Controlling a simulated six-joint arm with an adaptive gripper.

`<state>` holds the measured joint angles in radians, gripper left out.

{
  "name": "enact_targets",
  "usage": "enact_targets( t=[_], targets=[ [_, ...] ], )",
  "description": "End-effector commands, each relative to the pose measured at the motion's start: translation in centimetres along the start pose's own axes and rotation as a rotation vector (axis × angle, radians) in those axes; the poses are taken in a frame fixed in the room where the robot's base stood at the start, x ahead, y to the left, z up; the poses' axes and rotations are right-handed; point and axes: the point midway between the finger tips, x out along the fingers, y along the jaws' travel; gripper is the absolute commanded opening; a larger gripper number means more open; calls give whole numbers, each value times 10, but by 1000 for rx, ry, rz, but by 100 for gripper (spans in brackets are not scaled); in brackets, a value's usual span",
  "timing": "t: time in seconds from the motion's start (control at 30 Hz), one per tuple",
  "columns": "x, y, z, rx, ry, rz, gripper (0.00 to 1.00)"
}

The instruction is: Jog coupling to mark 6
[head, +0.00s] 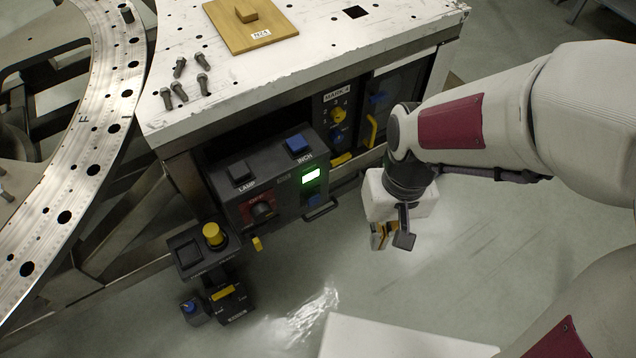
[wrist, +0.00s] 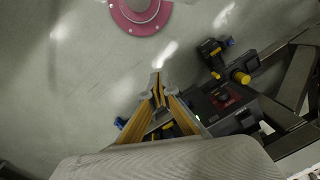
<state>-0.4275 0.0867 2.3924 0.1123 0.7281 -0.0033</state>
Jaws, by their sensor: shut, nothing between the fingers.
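A dark control box (head: 262,180) hangs under the bench edge. It carries a blue button marked INCH (head: 299,145), a black button marked LAMP (head: 240,172), a red-and-black rotary switch (head: 262,208) and a lit green-white window (head: 311,175). Behind it, a panel (head: 338,112) bears a label that seems to start with MARK; its number is too small to be sure of. The ring plate (head: 78,185) with holes and a letter F lies at left. My gripper (head: 387,240) is shut and empty, right of the box and apart from it. Its fingertips also show in the wrist view (wrist: 157,82).
A pedestal (head: 205,250) with a yellow mushroom button (head: 213,235) stands left of the box. The white bench (head: 300,60) holds several bolts (head: 180,68) and a wooden board (head: 250,25). Floor around my gripper is clear.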

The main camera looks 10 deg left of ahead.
Motion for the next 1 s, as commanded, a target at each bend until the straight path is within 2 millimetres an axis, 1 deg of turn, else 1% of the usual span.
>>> enact_targets(
  t=[0.03, 0.57, 1.0],
  targets=[
    [7, -3, -3, -5, -8, -1, 0],
    [73, -38, -30, -36, -45, -10, 0],
    [136, -63, -47, -49, -48, -2, 0]
  ],
)
